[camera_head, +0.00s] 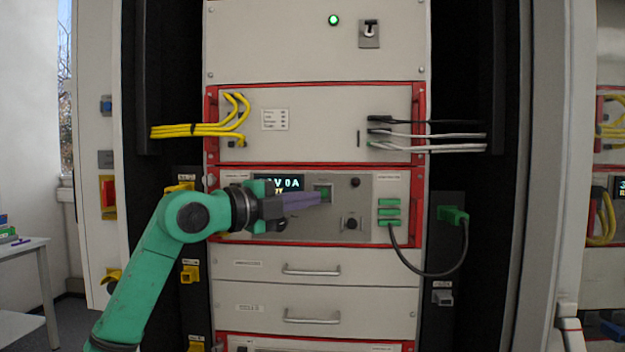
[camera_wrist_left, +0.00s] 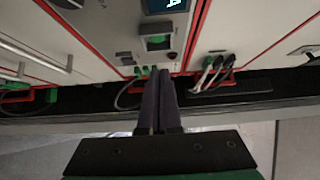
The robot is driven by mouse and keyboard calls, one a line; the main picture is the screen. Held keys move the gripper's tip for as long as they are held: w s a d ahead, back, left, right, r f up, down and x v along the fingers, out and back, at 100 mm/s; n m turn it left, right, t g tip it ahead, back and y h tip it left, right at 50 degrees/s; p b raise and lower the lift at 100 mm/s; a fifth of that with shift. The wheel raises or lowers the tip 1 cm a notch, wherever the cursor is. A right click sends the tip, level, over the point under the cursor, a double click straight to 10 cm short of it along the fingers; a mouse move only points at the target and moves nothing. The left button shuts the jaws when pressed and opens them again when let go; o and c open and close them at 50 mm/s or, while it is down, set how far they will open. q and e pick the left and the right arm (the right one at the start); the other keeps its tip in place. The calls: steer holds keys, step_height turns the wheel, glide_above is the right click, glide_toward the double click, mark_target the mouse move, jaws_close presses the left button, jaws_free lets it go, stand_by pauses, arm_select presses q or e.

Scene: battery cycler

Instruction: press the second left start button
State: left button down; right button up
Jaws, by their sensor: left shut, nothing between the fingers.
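My left gripper (camera_head: 326,197) comes in from the left with its purple fingers shut and empty, pointing right across the control panel. In the head view the fingertips overlap the lower part of a square greenish button (camera_head: 323,188) in a dark frame, right of the lit display (camera_head: 279,183). I cannot tell whether they touch it. In the left wrist view the closed fingers (camera_wrist_left: 160,76) point up the picture, and the square button (camera_wrist_left: 157,42) lies beyond the tips, with a visible gap in the picture. My right gripper is not in view.
A black knob (camera_head: 355,182) and a dark round socket or switch (camera_head: 351,224) sit right of the button. Green connectors (camera_head: 389,213) with a black cable are further right. Yellow cables (camera_head: 197,130) and white cables (camera_head: 430,143) stick out from the unit above. Drawers with handles (camera_head: 312,270) lie below.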

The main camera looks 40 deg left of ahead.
mark_target(328, 193)
arm_select(q)
steer(key=w, duration=0.1)
steer(key=w+a+p, duration=0.1)
steer(key=w+p, duration=0.1)
steer(key=shift+w+a+r, duration=0.15)
steer(key=shift+w+a, duration=0.25)
steer(key=shift+w+a+p, duration=0.2)
steer(key=shift+p, duration=0.1)
steer(key=shift+f, duration=0.25)
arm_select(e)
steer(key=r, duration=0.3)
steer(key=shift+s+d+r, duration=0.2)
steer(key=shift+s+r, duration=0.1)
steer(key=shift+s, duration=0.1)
arm_select(q)
steer(key=shift+r, duration=0.1)
